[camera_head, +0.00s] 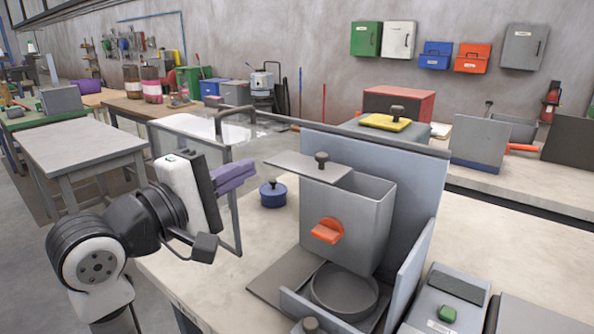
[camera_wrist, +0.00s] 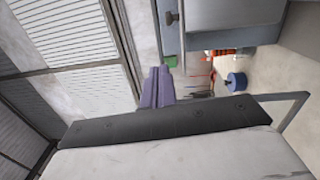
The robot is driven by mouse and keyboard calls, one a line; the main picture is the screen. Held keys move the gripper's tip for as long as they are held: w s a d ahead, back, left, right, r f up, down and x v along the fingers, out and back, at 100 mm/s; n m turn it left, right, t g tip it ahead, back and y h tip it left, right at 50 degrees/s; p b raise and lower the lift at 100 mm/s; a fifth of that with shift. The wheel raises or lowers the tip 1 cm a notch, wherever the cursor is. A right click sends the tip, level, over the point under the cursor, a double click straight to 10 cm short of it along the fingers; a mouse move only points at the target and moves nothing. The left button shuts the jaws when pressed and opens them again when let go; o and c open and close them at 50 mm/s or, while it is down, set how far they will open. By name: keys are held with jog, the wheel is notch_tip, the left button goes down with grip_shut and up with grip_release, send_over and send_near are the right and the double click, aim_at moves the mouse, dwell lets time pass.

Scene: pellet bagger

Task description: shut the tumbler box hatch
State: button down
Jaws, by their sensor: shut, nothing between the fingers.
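The grey tumbler box (camera_head: 345,222) stands upright on the bench, with an orange handle (camera_head: 328,231) on its front. The fingers also show in the wrist view (camera_wrist: 158,86).
A blue lidded pot (camera_head: 272,194) sits on the bench between gripper and box. A grey-framed clear panel (camera_head: 230,215) stands by the bench edge beside my gripper. A round grey dish (camera_head: 345,291) lies below the box, and a tall grey panel (camera_head: 415,190) stands behind it.

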aim_at(299, 171)
jog(key=shift+y, duration=0.7)
jog(key=p+x, duration=0.1)
jog(key=x, duration=0.2)
jog(key=d+p+x, duration=0.1)
jog(key=x, duration=0.3)
jog(key=s+f+p+x, duration=0.1)
jog(key=x, duration=0.3)
jog(key=shift+d, duration=0.2)
jog(key=shift+s+d+p, duration=0.15)
jog(key=shift+d+p, duration=0.2)
jog(key=shift+d, duration=0.05)
jog(key=shift+f, duration=0.1)
